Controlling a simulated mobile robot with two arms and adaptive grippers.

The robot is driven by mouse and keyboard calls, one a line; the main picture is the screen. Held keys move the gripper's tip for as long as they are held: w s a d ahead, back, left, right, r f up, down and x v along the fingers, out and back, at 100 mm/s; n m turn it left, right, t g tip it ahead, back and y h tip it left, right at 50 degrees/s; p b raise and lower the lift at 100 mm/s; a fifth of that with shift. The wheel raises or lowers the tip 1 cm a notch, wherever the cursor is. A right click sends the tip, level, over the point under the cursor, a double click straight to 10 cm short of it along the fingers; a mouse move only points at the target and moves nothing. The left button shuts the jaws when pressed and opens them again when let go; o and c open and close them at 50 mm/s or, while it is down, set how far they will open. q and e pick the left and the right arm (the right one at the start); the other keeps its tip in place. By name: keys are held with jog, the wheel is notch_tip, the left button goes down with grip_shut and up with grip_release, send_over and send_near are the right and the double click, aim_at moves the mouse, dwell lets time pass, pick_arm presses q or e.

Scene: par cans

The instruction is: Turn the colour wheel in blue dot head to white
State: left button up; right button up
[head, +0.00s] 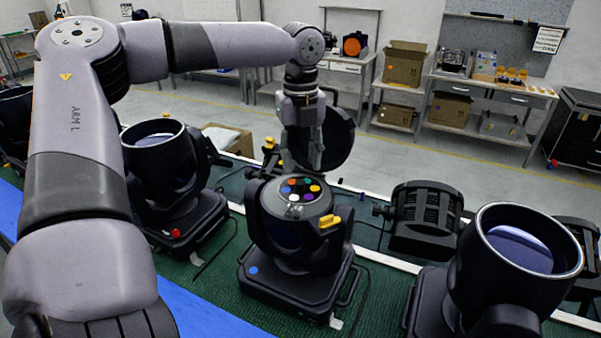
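The blue dot head (290,285) stands in the middle on the green mat, with a blue dot (253,270) on its base. A round black lid (338,138) stands up behind the wheel. A yellow part (330,221) sits at the right rim of the head. My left gripper (303,168) points down just above the wheel's far edge; contact and finger gap are unclear. My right gripper is out of view.
A red dot head (165,165) stands at left, another head (515,255) at front right, and a black lamp (425,212) at right behind. Cables lie on the green mat (210,275). Shelves with cardboard boxes (404,63) are farther back.

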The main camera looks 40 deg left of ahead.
aim_at(300, 182)
pick_arm(q)
notch_tip(300, 182, up, 7)
jog(key=shift+f, duration=0.15)
dwell(0.7)
